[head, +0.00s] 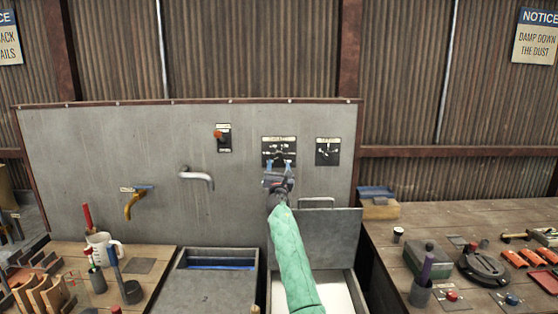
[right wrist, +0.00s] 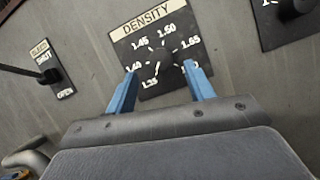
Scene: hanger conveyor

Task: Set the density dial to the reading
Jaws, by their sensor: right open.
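The density dial (head: 279,151) is a black plate with a white "DENSITY" label, mounted on the grey wall panel. In the right wrist view its dark round knob (right wrist: 160,62) sits amid a ring of white marks and numbers, from about 1.35 at lower left to 1.65 at right. I cannot make out clearly where its pointer stands. My right gripper (head: 280,168) is open and in front of the dial. In the right wrist view its blue fingers (right wrist: 161,84) stand to either side of the knob, overlapping the plate's lower edge; contact cannot be told. My left gripper is out of view.
A second black dial (head: 327,151) is to the right. A grey tap (head: 197,177) and a yellow tap (head: 135,203) stick out from the panel. Cluttered benches flank a grey bin (head: 209,292).

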